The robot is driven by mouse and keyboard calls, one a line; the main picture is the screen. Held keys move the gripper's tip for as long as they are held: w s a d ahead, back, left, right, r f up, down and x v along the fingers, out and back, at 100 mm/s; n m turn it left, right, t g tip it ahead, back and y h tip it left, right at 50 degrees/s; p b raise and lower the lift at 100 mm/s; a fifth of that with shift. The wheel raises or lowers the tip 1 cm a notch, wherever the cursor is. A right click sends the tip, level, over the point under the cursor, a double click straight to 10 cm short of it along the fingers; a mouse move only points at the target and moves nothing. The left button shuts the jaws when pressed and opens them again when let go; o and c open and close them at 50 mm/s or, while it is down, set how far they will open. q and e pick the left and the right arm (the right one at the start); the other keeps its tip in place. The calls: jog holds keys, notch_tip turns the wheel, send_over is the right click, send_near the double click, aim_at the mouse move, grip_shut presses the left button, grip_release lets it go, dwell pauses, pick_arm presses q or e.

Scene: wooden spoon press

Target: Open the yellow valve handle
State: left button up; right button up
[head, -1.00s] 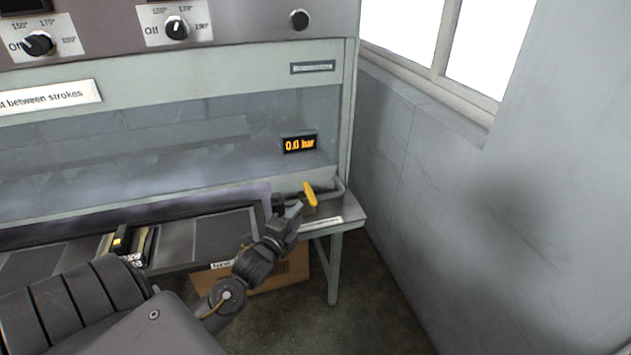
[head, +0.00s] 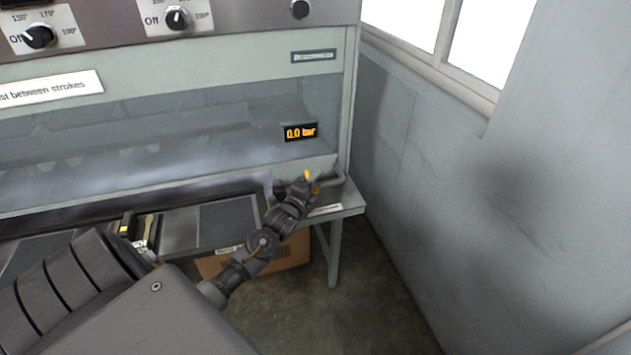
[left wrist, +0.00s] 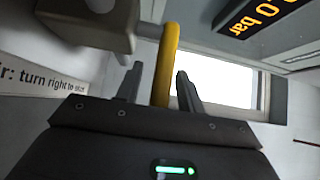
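The yellow valve handle (head: 307,174) is at the right end of the press bench, mostly hidden by my left gripper (head: 304,184). In the left wrist view the handle (left wrist: 166,62) stands as a near-upright yellow bar between the two dark fingers of the left gripper (left wrist: 159,88). The fingers are apart, with a clear gap on the left of the bar and a smaller one on the right. Whether either touches it I cannot tell. The grey valve body (left wrist: 85,25) is at the upper left of that view. My right gripper is not in view.
A pressure display (head: 300,132) reads 0.0 bar above the valve. A grey pipe (head: 332,178) runs close by. A grey wall (head: 450,200) stands to the right. A cardboard box (head: 285,258) is under the bench.

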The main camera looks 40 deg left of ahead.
pick_arm(q)
grip_shut()
dwell(0.3)
